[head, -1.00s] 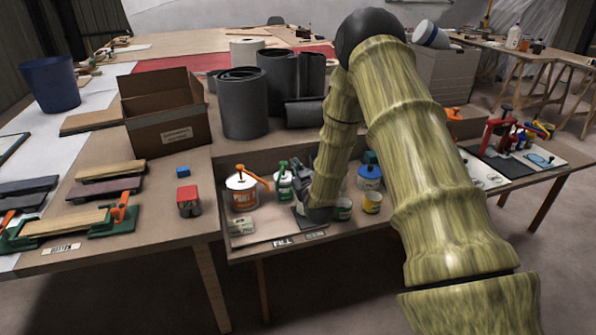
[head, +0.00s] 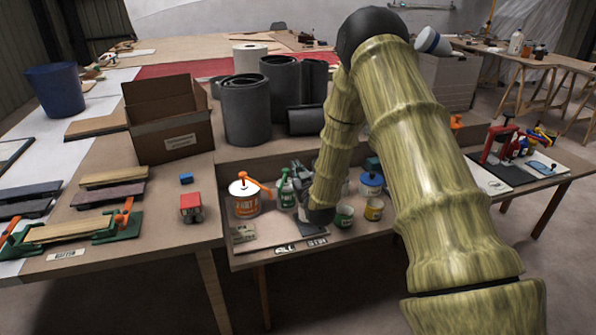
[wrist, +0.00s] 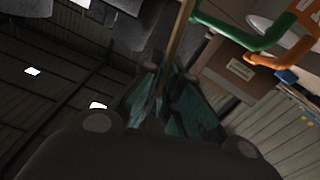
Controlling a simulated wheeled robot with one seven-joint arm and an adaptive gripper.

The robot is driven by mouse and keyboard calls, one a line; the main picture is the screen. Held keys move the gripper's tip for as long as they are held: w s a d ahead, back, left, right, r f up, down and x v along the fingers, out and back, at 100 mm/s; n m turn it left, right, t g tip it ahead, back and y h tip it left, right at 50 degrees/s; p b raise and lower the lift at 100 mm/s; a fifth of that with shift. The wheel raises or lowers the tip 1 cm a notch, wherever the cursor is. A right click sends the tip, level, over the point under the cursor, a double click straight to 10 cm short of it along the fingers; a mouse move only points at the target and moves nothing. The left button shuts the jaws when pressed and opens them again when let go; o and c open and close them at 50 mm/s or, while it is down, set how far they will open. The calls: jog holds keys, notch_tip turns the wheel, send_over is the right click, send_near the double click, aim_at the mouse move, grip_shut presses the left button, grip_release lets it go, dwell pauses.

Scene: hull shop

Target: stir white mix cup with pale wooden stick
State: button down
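My gripper (head: 299,178) is low over the shelf in the head view, just right of the green-topped can, partly hidden by my arm. In the wrist view its teal fingers (wrist: 168,105) are closed around a pale wooden stick (wrist: 178,40), which runs up out of the top of the picture. The stick's far end is not visible. I cannot make out a white mix cup for certain; my forearm covers part of the shelf. A green cup (head: 344,216) and a yellow cup (head: 374,209) stand to the right of my wrist.
An orange-pump can (head: 243,199), a green-pump can (head: 287,194) and a blue-topped can (head: 371,184) crowd the shelf (head: 265,232). The pump handles show close by in the wrist view (wrist: 245,38). A cardboard box (head: 172,140) and dark rolls (head: 246,112) stand behind.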

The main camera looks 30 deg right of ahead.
jog(key=shift+r, duration=0.15)
jog(key=shift+r+p, duration=1.35)
jog(key=shift+r, duration=1.05)
